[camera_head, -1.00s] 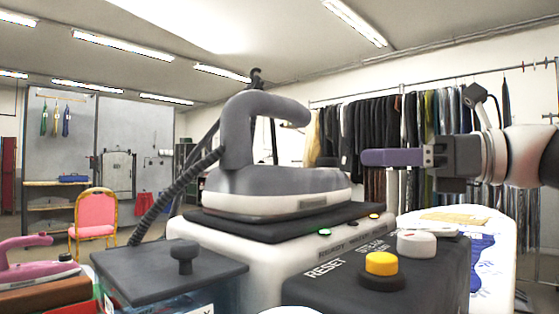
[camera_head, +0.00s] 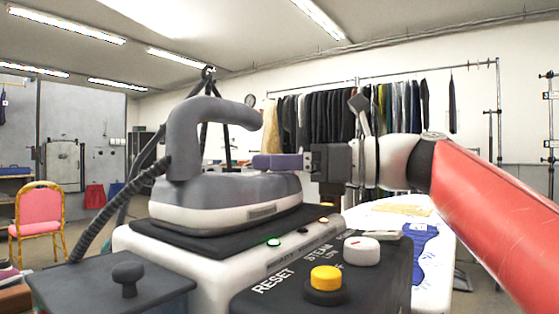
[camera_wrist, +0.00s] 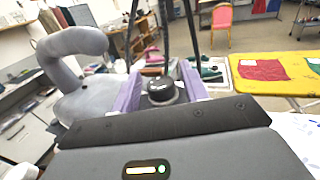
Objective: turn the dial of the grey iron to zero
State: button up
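The grey iron (camera_head: 225,188) rests flat on the dark pad of its white station (camera_head: 170,240), its handle upright. My gripper (camera_head: 262,162) is level at the right side of the iron, its purple fingers over the iron's body, right of the handle. In the wrist view the two fingers of my gripper (camera_wrist: 160,75) stand apart, with a black dial (camera_wrist: 158,86) on a pale ring in the gap between them. Whether they touch it, I cannot tell. The dial is hidden in the head view, and its marks are not readable. The iron's handle (camera_wrist: 72,42) is left of the fingers.
A dark control box (camera_head: 300,290) in front carries a yellow button (camera_head: 326,279) and a white knob (camera_head: 362,250). A dark-lidded container (camera_head: 90,285) with a black knob stands front left. A white board (camera_head: 435,270) lies at right, and a clothes rail (camera_head: 310,120) stands behind.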

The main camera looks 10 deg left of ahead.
jog(key=c, duration=0.8)
jog(key=shift+r+n+g+p, duration=0.15)
jog(key=shift+n+g+p, duration=0.2)
jog(key=shift+p, duration=0.3)
jog(key=shift+r+n+g+p, duration=0.15)
jog(key=shift+n+g+p, duration=0.3)
jog(key=shift+g+p, duration=0.5)
jog(key=shift+n+g+p, duration=0.7)
jog(key=shift+g+p, duration=0.3)
jog(key=shift+p, duration=0.2)
jog(key=n+g, duration=0.1)
jog(key=n+g+h, duration=0.1)
jog(key=g, duration=0.1)
jog(key=n+g+h+p, duration=0.1)
jog(key=g, duration=0.1)
jog(key=shift+w+f, duration=0.1)
jog(key=shift+f, duration=0.2)
jog(key=shift+n+g+h, duration=1.1)
jog(key=shift+n+g, duration=0.3)
jog(key=shift+g, duration=0.2)
